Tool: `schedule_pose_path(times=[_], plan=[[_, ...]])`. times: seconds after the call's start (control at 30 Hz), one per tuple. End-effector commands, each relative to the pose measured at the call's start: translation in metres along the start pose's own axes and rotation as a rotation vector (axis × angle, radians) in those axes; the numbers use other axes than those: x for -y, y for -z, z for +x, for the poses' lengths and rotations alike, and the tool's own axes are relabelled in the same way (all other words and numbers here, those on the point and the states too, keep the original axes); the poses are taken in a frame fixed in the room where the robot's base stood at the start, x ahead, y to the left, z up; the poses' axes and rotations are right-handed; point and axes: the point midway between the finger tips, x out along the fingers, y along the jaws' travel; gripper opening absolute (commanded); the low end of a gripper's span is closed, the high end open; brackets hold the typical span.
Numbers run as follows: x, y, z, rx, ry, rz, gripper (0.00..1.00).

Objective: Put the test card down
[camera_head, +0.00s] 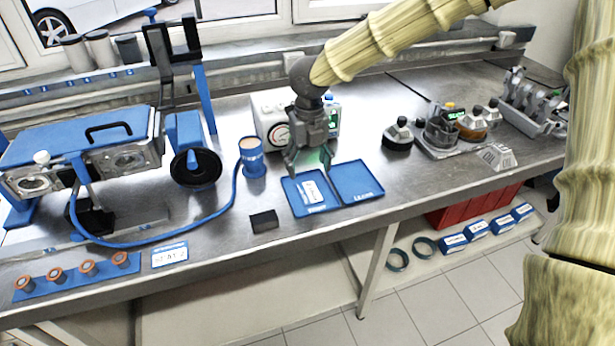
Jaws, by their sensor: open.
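A small white card with dark print (312,192), which looks like the test card, lies in the left blue tray (296,208). The print is too small to read. The right blue tray (358,183) beside it looks empty. My gripper (309,173) points down over the back edge of the left tray, just behind the card. Its fingers are apart with nothing visible between them. I cannot tell how far the fingertips are above the tray.
A white tester with a dial (277,130) stands right behind my gripper. A blue cup-shaped part (252,157) with a hose stands to the left. The bench front is mostly clear.

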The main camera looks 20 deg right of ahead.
Motion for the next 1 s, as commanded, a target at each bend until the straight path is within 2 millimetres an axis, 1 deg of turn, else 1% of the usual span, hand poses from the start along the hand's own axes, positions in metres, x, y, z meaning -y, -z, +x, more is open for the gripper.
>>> schedule_pose_path(times=[0.03, 0.2, 0.3, 0.4, 0.6, 1.0], plan=[[0.000, -0.001, -0.010, 0.004, -0.001, 0.000, 0.70], [0.000, -0.001, -0.038, 0.003, -0.001, 0.001, 0.70], [0.000, -0.001, -0.052, 0.002, -0.001, 0.001, 0.70], [0.000, -0.001, -0.060, 0.001, -0.001, 0.000, 0.70], [0.000, 0.000, -0.067, 0.000, 0.000, -0.001, 0.70], [0.000, 0.000, -0.067, 0.000, 0.000, -0.001, 0.70]])
